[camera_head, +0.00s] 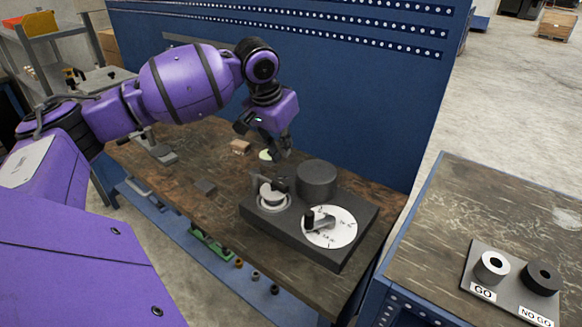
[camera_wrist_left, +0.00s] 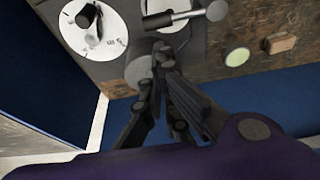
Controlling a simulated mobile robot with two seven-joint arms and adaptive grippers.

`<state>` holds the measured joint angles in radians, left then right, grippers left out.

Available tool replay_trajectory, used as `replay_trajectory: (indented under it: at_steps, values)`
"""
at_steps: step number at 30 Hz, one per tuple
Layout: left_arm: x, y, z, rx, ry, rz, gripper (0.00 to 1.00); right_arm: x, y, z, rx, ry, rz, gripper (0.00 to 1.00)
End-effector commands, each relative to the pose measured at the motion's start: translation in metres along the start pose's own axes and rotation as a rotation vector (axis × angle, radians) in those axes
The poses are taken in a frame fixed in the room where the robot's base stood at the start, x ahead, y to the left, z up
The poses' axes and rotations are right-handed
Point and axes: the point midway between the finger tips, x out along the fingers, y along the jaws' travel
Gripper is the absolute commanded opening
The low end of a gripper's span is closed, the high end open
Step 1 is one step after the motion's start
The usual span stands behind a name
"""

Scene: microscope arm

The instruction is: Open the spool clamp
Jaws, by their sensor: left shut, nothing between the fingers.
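A dark fixture block (camera_head: 300,235) stands on the bench. At its left end is the spool clamp (camera_head: 272,195), a pale metal round part with a dark lever beside it. A dark cylinder (camera_head: 316,180) and a white dial with a black knob (camera_head: 330,227) sit on the same block. My left gripper (camera_head: 277,155) is shut and empty, just above and behind the clamp, apparently apart from it. My right gripper is out of view.
The wooden bench (camera_head: 185,185) holds a small tan block (camera_head: 240,146), a pale green disc (camera_wrist_left: 237,57) and a dark block. A blue pegboard panel (camera_head: 350,90) rises behind. At right, another table carries a GO/NO GO plate (camera_head: 505,292) with two ring-shaped cylinders.

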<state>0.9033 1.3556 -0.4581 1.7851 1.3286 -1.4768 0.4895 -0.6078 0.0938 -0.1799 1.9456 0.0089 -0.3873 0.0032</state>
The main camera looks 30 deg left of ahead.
Motion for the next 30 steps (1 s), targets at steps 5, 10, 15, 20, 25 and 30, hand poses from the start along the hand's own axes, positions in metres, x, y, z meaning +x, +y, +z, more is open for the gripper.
replay_trajectory:
  at_steps: [5,10,15,20,25,30]
  values:
    - [0.020,0.001,0.001,-0.001,-0.004,0.003,0.00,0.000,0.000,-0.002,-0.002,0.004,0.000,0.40]
    - [0.052,0.001,0.001,-0.001,-0.005,0.003,0.00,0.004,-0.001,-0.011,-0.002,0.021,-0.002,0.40]
    - [0.080,0.001,0.001,0.000,-0.003,0.002,0.00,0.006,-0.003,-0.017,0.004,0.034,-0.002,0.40]
    - [0.095,0.000,0.000,0.000,-0.001,0.001,0.00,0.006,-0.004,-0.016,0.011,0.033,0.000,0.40]
    - [0.100,0.000,0.000,0.000,-0.001,0.001,0.00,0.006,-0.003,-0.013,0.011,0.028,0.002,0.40]
    - [0.100,0.000,0.000,0.001,0.000,0.001,0.00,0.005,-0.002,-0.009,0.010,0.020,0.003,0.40]
